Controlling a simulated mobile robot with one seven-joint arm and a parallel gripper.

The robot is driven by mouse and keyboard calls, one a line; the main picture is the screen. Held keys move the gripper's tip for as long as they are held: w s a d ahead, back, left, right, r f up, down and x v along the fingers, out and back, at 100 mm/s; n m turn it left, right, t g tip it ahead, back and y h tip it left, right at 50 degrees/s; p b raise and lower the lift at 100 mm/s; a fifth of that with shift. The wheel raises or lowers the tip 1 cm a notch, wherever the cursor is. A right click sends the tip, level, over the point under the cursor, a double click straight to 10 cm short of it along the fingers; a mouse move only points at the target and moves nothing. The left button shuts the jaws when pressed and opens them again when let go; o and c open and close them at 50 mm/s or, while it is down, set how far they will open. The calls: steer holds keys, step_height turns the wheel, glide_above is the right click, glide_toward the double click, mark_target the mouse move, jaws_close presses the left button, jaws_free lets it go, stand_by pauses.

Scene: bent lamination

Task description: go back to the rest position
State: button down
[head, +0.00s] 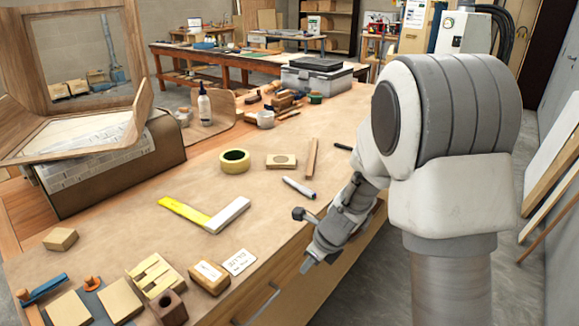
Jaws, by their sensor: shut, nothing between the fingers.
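My gripper (307,264) hangs at the front right edge of the workbench (130,232), low and beside the drawer front. It is shut and holds nothing. My own white and grey arm fills the right side of the head view and hides part of the bench's right end. The gripper is small in the picture and its fingers are hard to make out.
On the bench lie a yellow-and-white square (205,213), a tape roll (234,161), a marker (299,187), wood blocks (209,277) and cards (239,261). A bent wood form (75,130) stands left. A bottle (205,107) and grey toolbox (322,78) stand behind.

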steer(key=s+r+n+p, duration=0.1)
steer(key=s+r+n, duration=0.25)
steer(key=r, duration=0.25)
steer(key=s+d+r+n+t+p, duration=0.1)
steer(key=s+r+n, duration=0.1)
steer(key=r+n, duration=0.35)
steer(key=s+r+n+p, duration=0.1)
steer(key=s+r+n, duration=0.25)
steer(key=r, duration=0.35)
steer(key=s+d+r+n+t+h+p, duration=0.1)
steer(key=s+d+r+n+h+p, duration=0.2)
steer(key=s+d+r+n, duration=0.4)
steer(key=s+r+n, duration=0.3)
steer(key=s+n, duration=0.3)
steer(key=shift+r+t, duration=0.4)
steer(key=shift+n, duration=0.25)
